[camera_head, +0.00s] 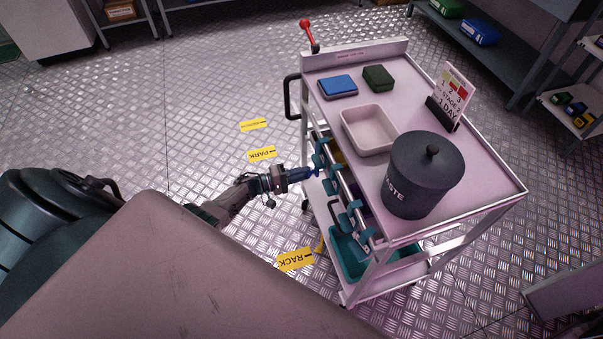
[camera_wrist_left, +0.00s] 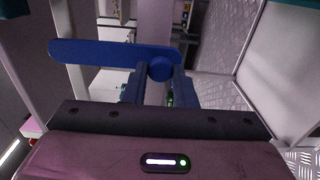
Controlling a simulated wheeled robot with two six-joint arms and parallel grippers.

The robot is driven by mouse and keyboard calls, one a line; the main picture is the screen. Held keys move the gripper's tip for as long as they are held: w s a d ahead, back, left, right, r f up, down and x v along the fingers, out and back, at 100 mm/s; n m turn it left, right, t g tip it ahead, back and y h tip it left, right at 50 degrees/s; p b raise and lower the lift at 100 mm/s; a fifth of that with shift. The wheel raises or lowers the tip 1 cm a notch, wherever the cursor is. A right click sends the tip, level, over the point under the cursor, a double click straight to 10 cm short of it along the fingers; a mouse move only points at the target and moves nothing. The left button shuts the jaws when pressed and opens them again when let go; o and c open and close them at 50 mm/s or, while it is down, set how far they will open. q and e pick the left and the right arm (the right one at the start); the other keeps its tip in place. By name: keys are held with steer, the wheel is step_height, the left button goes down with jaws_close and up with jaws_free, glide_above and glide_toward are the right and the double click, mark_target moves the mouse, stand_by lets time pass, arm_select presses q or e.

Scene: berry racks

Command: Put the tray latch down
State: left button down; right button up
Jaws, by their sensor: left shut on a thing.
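My left gripper (camera_head: 306,173) reaches the left long side of the white cart (camera_head: 490,190), beside its teal brackets. In the left wrist view the two fingers (camera_wrist_left: 160,80) are shut on the round end of a flat blue bar, which looks like the tray latch (camera_wrist_left: 95,52). The bar extends to the left of the fingers, roughly level in that view. In the head view the latch is mostly hidden at the fingertips, and I cannot tell whether it touches the cart. My right gripper is not in view.
On the cart top are a dark waste bin (camera_head: 423,180), a pale tray (camera_head: 371,131), a blue box (camera_head: 338,86), a dark green box (camera_head: 379,77) and a sign (camera_head: 453,93). A red-knobbed lever (camera_head: 309,36) stands at the far corner. Teal brackets (camera_head: 355,210) line the near side.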

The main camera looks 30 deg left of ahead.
arm_select(q)
steer(key=c, duration=1.2)
jaws_free()
steer(key=shift+s, duration=0.1)
steer(key=v, duration=1)
steer(key=shift+s+a, duration=0.25)
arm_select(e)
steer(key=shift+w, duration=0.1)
arm_select(q)
steer(key=shift+f, duration=0.1)
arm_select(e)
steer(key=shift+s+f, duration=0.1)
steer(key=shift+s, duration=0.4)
